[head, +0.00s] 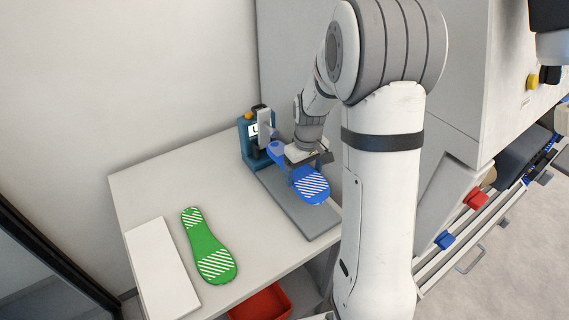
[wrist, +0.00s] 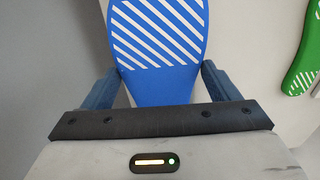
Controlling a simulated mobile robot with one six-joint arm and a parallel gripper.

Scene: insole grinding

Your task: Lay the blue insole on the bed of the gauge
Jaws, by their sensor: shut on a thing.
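The blue insole (head: 312,186) has white diagonal stripes and is held over the grey bed (head: 285,201) of the gauge. The gauge (head: 255,138) is a teal stand with a small display at the back of the table. My gripper (head: 308,158) is shut on the insole's middle. In the wrist view the insole (wrist: 160,70) lies between my two blue-grey fingers. Its striped end points away from my gripper. Whether the insole touches the bed cannot be told.
A green striped insole (head: 210,246) lies on the white table (head: 150,190), beside a white flat block (head: 161,270). It also shows at the right of the wrist view (wrist: 303,70). A red bin (head: 262,303) is below the table's front edge. A large grey machine (head: 450,90) stands at right.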

